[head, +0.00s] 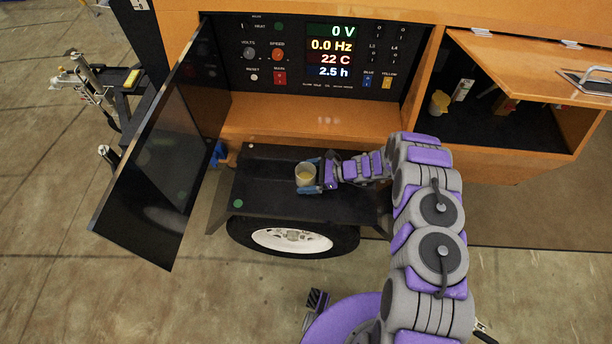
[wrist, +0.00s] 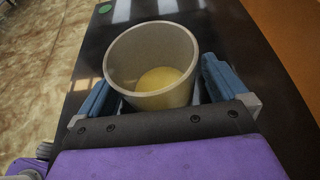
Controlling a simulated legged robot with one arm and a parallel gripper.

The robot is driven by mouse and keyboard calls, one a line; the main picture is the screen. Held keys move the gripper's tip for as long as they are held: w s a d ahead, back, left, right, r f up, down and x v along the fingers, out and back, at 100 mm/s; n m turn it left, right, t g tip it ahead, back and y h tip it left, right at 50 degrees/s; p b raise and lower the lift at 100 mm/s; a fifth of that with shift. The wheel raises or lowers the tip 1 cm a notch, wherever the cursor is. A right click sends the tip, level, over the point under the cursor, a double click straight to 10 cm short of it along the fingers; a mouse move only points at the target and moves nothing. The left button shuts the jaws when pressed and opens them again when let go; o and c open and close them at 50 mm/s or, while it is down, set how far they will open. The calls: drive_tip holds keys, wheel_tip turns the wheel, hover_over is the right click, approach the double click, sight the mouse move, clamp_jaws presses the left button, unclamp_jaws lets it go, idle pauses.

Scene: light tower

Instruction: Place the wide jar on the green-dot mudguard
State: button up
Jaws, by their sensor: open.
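The wide jar (head: 306,173) is pale beige with yellow inside and an open top. It is upright over the black mudguard (head: 262,184) above the wheel and appears to rest on it. A green dot (head: 238,203) marks the mudguard's front left corner; the dot also shows in the wrist view (wrist: 105,8). My gripper (head: 309,177) reaches in from the right. In the wrist view, its blue fingers stand open on either side of the jar (wrist: 152,65), with a visible gap at the right finger. Contact at the left finger is unclear. The jar's base is partly hidden.
A dark door (head: 155,150) stands open left of the mudguard. A control panel (head: 318,55) is behind it. On the right, an open compartment (head: 500,115) holds a yellow-topped container (head: 439,103) and a white item (head: 462,90). The mudguard's left part is clear.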

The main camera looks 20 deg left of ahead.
drive_tip(key=shift+d+r, duration=0.15)
drive_tip(key=shift+r, duration=0.05)
drive_tip(key=p+v, duration=0.2)
drive_tip(key=v, duration=1)
drive_tip(key=shift+f, duration=0.1)
